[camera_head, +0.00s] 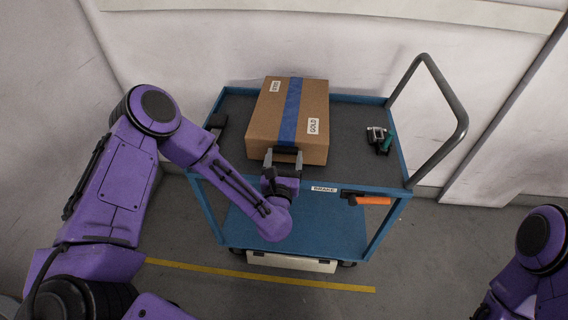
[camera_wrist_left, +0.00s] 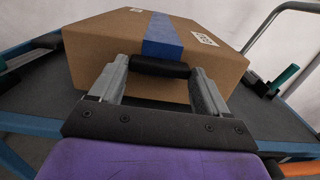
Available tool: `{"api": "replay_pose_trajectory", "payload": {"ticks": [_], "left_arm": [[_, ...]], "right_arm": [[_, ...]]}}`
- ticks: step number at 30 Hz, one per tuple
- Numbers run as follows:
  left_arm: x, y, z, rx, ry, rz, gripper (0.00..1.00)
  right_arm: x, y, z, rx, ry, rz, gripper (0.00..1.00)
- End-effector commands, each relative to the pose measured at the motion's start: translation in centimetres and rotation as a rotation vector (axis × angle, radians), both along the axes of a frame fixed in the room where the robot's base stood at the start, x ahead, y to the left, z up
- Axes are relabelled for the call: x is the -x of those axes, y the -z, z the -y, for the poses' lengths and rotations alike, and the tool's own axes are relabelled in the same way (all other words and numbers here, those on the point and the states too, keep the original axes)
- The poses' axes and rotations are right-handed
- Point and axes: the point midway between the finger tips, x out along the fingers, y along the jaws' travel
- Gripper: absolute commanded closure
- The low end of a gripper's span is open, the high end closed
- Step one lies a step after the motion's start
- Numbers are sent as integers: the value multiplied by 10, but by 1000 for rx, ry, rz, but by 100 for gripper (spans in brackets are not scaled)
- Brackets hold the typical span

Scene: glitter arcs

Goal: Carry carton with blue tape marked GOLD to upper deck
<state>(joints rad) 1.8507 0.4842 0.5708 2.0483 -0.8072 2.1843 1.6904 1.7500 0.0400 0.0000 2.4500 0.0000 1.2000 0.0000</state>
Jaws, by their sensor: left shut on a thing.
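The brown carton (camera_head: 262,118) with a blue tape strip and a white GOLD label is on or just over the upper deck (camera_head: 347,150) of a blue cart; any small gap cannot be told. It looks level. My left gripper (camera_head: 283,156) is at its near side, shut on a black handle there. In the left wrist view the fingers (camera_wrist_left: 160,76) flank this black handle in front of the carton (camera_wrist_left: 105,50). My right arm shows at the lower right edge, but its gripper is out of view.
A green and metal object (camera_head: 380,139) lies right of the carton. A dark item (camera_head: 216,121) is at the deck's left edge. An orange lever (camera_head: 372,201) sits beside a BRAKE label. A grey push handle (camera_head: 448,90) rises at right. The lower deck (camera_head: 330,228) looks bare.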

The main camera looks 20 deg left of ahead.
Motion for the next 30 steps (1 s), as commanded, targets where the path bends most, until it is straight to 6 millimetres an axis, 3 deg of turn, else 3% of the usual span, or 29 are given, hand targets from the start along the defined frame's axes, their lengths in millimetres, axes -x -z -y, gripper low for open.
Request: {"api": "replay_pose_trajectory", "payload": {"ticks": [4,11,12,13,23,30], "left_arm": [[0,22,2,1,4,1,91],[1,25,2,3,2,2,91],[2,27,2,2,1,-4,11],[2,27,2,2,1,-4,1],[8,27,5,1,6,-2,0],[62,32,22,0,12,-1,0]], "right_arm": [[0,0,0,0,0,0,100],[0,0,0,0,0,0,100],[0,1,0,0,0,0,100],[0,1,0,0,0,0,100],[0,3,0,0,0,0,100],[0,22,0,0,0,0,100]]}}
